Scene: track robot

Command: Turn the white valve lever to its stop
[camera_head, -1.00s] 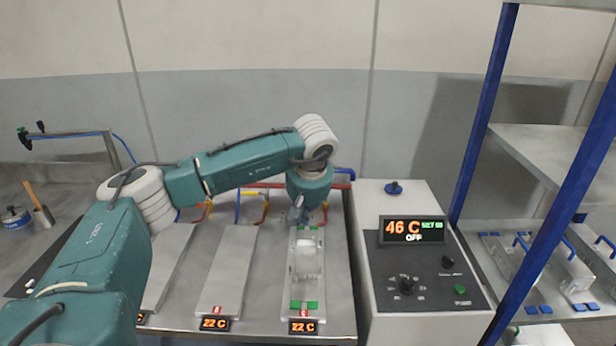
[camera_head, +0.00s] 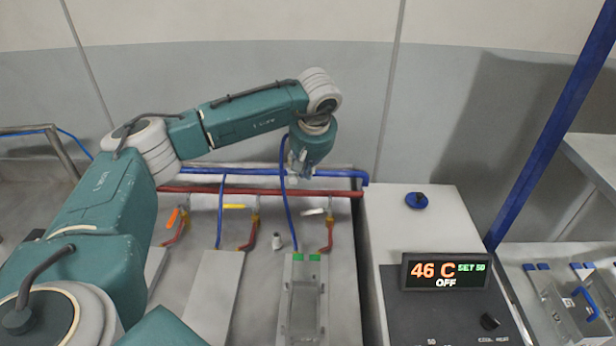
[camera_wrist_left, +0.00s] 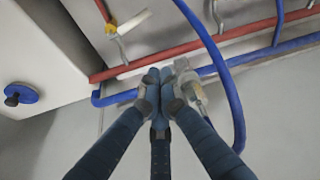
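The white valve lever (camera_head: 313,211) sits on the red pipe's right branch and points left from its valve. It also shows in the left wrist view (camera_wrist_left: 134,21), near the top. My left gripper (camera_head: 301,176) is above and behind the lever, near the blue pipe, apart from the lever. In the left wrist view, my left gripper's fingertips (camera_wrist_left: 162,88) are drawn together. A pale fitting (camera_wrist_left: 188,80) is close beside them; I cannot tell whether they touch it. My right gripper is not in view.
A red pipe (camera_head: 200,189) and a blue pipe (camera_head: 230,173) run along the bench back. An orange lever (camera_head: 172,218) and a yellow lever (camera_head: 233,206) are left of the white one. A blue hose (camera_head: 284,190) hangs near my gripper. A control box (camera_head: 440,220) stands right.

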